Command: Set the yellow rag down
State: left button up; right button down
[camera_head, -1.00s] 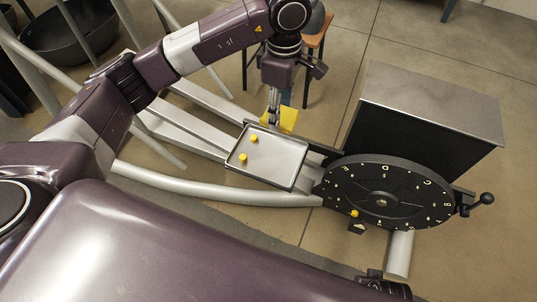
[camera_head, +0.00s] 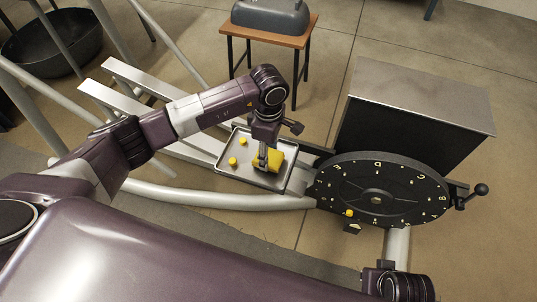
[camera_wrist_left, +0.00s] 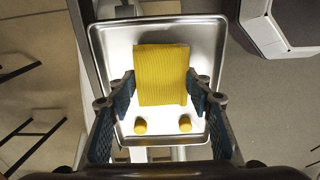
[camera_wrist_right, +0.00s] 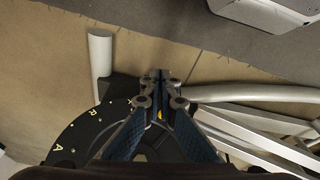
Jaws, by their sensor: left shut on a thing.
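The yellow rag (camera_head: 272,162) is a folded, ribbed block. My left gripper (camera_head: 263,160) is over the metal tray (camera_head: 221,168), shut on the rag, with one finger at each side of it in the left wrist view (camera_wrist_left: 160,88). The rag (camera_wrist_left: 162,62) is over the middle of the tray (camera_wrist_left: 216,40); I cannot tell whether it touches the tray floor. Two small yellow knobs (camera_head: 232,161) (camera_head: 243,141) stand in the tray beside the rag. My right gripper (camera_wrist_right: 160,78) has its fingertips together, with nothing visibly held.
A black lettered dial (camera_head: 405,180) with a crank (camera_head: 480,190) is right of the tray, with another yellow knob (camera_head: 348,213) at its edge. A dark box with a metal top (camera_head: 425,95) stands behind it. A wooden stool (camera_head: 290,40) stands farther back. Grey frame rails surround the tray.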

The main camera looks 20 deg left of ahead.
pick_arm(q)
jog(key=shift+f, duration=0.3)
pick_arm(e)
jog(key=shift+r, duration=0.15)
pick_arm(q)
jog(key=shift+f, duration=0.1)
jog(key=o, duration=1.1)
pick_arm(e)
jog(key=shift+r, duration=0.4)
jog(key=shift+r, duration=0.1)
pick_arm(q)
jog(key=shift+r, duration=0.2)
notch_tip(320, 180, up, 12)
jog(key=p, duration=0.1)
jog(key=shift+p, duration=0.3)
pick_arm(e)
notch_tip(320, 180, down, 7)
jog(key=shift+s+r, duration=0.2)
jog(key=shift+s, duration=0.15)
